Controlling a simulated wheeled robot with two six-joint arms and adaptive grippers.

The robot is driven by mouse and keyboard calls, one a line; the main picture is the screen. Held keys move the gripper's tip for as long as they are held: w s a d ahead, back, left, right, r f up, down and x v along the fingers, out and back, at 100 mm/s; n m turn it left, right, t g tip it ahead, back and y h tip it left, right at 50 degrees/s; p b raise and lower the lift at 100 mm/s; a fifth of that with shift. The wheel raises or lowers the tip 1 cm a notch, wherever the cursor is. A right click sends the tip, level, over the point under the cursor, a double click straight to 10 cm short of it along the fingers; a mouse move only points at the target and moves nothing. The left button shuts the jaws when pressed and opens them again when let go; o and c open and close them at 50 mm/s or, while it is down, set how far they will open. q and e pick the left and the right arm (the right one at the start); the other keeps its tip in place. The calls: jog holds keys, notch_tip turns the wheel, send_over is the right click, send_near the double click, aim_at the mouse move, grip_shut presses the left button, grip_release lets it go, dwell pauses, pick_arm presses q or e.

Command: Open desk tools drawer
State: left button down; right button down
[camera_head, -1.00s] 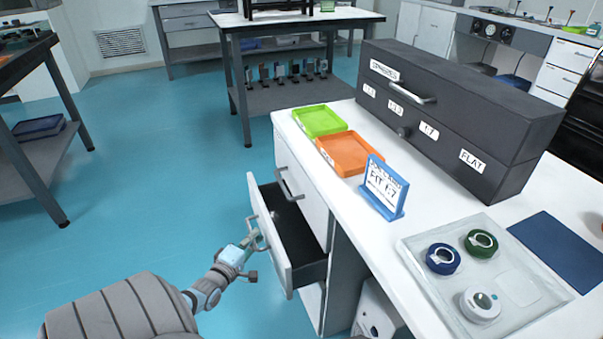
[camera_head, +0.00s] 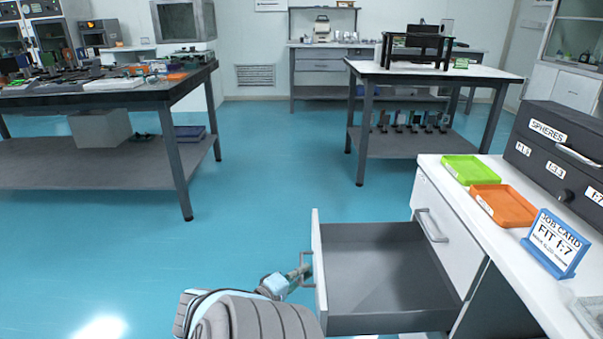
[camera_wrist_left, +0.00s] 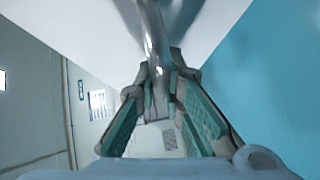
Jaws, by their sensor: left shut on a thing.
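The desk drawer (camera_head: 385,262) stands pulled out to the left from the white desk cabinet, with its grey interior showing empty. Its white front (camera_head: 319,265) faces left and carries a metal handle (camera_head: 308,270). My left gripper (camera_head: 299,277) is at that handle and shut on it. In the left wrist view the handle bar (camera_wrist_left: 154,45) runs between the two green-padded fingers, in front of the white drawer front (camera_wrist_left: 75,25). My right gripper is not in view.
The white desk top (camera_head: 452,185) holds a green tray (camera_head: 474,169), an orange tray (camera_head: 503,205), a blue-framed job card (camera_head: 556,243) and a dark drawer case (camera_head: 560,150). A dark workbench (camera_head: 110,98) stands at the left. Blue floor between is clear.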

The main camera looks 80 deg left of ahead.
pick_arm(q)
jog(key=shift+w+d, duration=0.1)
jog(key=shift+w, duration=0.2)
jog(key=c, duration=1.7)
grip_release()
jog(key=v, duration=1.2)
